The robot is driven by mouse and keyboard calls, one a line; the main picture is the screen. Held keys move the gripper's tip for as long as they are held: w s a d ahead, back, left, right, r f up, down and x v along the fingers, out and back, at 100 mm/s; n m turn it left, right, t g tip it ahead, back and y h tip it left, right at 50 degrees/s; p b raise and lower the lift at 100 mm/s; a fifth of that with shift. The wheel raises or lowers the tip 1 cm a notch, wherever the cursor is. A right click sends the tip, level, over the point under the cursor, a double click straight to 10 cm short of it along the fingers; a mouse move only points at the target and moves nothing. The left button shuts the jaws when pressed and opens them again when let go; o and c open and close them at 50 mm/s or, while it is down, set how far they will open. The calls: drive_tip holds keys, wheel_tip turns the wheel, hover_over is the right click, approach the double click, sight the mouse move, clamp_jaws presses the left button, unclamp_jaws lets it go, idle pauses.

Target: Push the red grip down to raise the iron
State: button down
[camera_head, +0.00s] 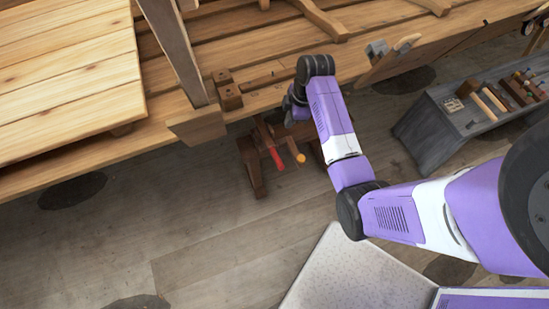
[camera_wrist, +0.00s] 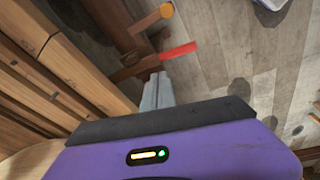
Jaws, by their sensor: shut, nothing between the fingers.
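The red grip (camera_head: 277,158) sticks out toward the floor from a wooden stand (camera_head: 252,165) below the hull's edge. It also shows in the wrist view (camera_wrist: 179,51), on the end of a wooden lever (camera_wrist: 136,69). My gripper (camera_wrist: 160,76) is shut and empty, with its pale fingertips just short of the red grip in the wrist view. Whether they touch it I cannot tell. In the head view my dark wrist is over the stand, and the fingers are hidden. I cannot make out the iron.
A yellow-ended wooden bar (camera_head: 300,158) lies beside the red grip. The planked hull (camera_head: 80,165) runs along behind. A grey bench with tools (camera_head: 430,130) stands at the right. Bare floor (camera_head: 180,220) lies in front.

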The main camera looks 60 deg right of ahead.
sight(283, 166)
drive_tip(key=s+a+n, duration=0.1)
drive_tip(key=s+a+n+g+y, duration=0.1)
drive_tip(key=a, duration=0.1)
drive_tip(key=s+a+n+g, duration=0.1)
drive_tip(key=shift+s+a+f+y, duration=0.15)
drive_tip(key=shift+s+f+y, duration=0.25)
drive_tip(key=x, duration=1.4)
